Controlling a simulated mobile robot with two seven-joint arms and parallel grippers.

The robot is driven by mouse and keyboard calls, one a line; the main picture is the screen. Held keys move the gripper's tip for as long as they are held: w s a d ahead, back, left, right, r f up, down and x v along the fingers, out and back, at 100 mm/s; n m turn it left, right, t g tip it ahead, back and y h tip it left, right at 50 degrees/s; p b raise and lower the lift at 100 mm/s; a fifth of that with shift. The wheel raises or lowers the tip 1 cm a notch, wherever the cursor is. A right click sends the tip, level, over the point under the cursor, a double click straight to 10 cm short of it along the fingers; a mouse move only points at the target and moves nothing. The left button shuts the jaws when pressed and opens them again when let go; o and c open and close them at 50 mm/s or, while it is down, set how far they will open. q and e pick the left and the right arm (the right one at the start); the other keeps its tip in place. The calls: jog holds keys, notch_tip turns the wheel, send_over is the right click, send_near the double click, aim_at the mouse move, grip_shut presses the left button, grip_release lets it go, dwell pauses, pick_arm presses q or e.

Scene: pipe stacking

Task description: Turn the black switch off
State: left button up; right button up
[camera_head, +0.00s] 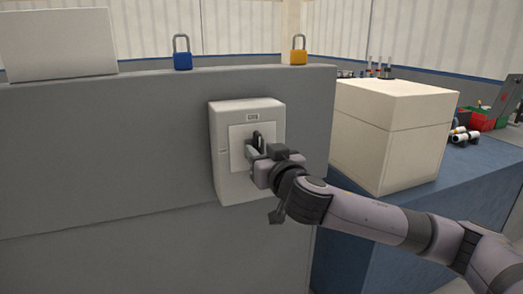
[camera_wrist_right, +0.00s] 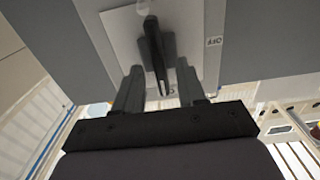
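The black switch (camera_head: 257,137) is a lever handle on a white switch box (camera_head: 232,188) fixed to a grey panel. In the right wrist view the black switch (camera_wrist_right: 153,48) points towards my right gripper (camera_wrist_right: 161,84). The fingers are spread, one on each side of the lever's end, with gaps visible. In the head view my right gripper (camera_head: 260,153) is at the box front, just below the lever, and hides part of it. An "OFF" label (camera_wrist_right: 214,41) shows beside the switch in the wrist view. My left gripper is not in view.
A blue padlock (camera_head: 183,60) and a yellow padlock (camera_head: 298,57) stand on the panel's top ledge. A cream box (camera_head: 385,140) sits on a blue-sided bench (camera_head: 440,215) to the right, behind my right arm. The panel left of the switch box is clear.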

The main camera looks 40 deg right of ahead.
jog(key=shift+w, duration=0.25)
grip_shut()
